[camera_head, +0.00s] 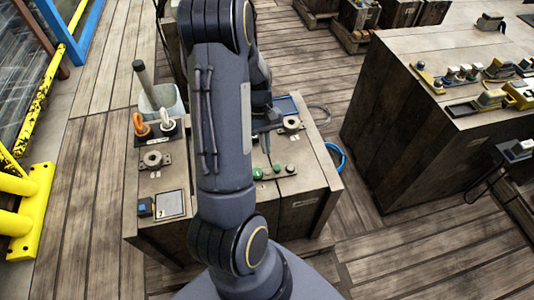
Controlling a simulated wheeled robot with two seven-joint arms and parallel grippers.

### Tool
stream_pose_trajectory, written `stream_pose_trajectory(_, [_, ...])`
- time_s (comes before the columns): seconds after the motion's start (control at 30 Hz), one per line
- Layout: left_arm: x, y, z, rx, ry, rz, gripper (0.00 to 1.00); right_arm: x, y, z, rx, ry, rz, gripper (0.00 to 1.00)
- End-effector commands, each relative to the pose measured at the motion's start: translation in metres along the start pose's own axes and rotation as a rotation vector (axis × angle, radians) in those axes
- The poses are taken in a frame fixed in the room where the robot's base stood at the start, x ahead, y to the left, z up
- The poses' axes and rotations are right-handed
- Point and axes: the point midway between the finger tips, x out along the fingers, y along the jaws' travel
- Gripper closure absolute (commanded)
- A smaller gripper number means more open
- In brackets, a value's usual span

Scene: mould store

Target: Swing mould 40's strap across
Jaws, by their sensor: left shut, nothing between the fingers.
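A brown block-shaped unit (325,170), which may be mould 40, stands in front of me. No number on it is legible. Round grey fittings sit on its top at left (155,160) and right (291,122). I cannot pick out the strap for certain; my arm hides the middle of the top. My left gripper (265,143) shows just right of my forearm, over the right part of the top, beyond the green knobs (267,171). It is shut and empty; I cannot tell whether its tips touch anything. My right gripper is not in view.
An orange hook (141,126) and a white hook (165,119) stand on the unit's left part, before a pale bucket (158,103). A blue hose (337,157) lies at right. A larger block (400,115) stands further right, beyond open plank floor. Yellow rails (35,205) stand at left.

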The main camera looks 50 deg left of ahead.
Motion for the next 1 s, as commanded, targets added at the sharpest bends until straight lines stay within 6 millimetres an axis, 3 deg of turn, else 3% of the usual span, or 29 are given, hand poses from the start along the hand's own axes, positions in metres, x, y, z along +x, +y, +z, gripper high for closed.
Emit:
stream_pose_trajectory(0.1, [-0.018, 0.000, 0.000, -0.001, 0.001, 0.001, 1.00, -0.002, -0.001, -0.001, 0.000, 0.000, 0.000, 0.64])
stream_pose_trajectory(0.23, [-0.026, 0.000, 0.000, -0.001, 0.000, 0.001, 1.00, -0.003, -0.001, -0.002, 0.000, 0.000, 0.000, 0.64])
stream_pose_trajectory(0.83, [-0.027, 0.000, 0.000, 0.000, 0.000, 0.001, 1.00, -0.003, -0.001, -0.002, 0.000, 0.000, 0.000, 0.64])
stream_pose_trajectory(1.0, [-0.049, 0.009, 0.021, 0.063, 0.024, 0.042, 1.00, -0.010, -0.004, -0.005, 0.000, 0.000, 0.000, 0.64])
